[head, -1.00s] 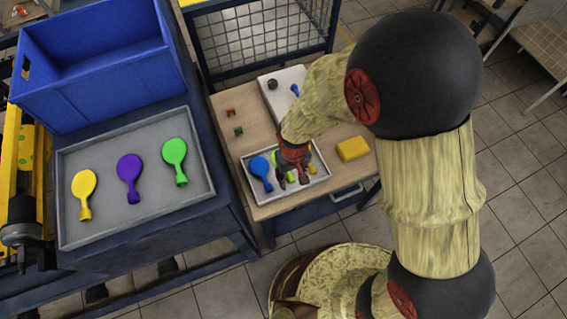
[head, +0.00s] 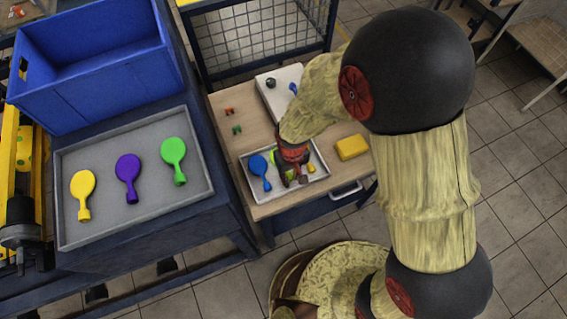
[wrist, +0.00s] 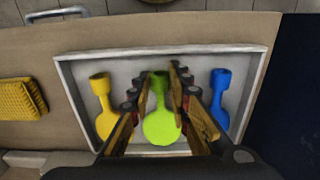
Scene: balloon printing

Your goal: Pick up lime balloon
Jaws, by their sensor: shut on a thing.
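The lime balloon (wrist: 160,120) lies in the small white tray (wrist: 140,63) between a yellow balloon (wrist: 104,105) and a blue balloon (wrist: 222,95) in the wrist view. My gripper (wrist: 160,80) has its fingers on both sides of the lime balloon's neck and is shut on it. In the head view my gripper (head: 292,176) points down into the tray (head: 252,199) and hides most of the lime balloon. The blue balloon (head: 259,170) lies left of the gripper there.
A yellow sponge-like block (head: 352,147) lies on the wooden table right of the tray. A white board (head: 283,92) is behind it. A grey tray (head: 70,215) at left holds yellow, purple and green balloons, with a blue crate (head: 90,70) behind.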

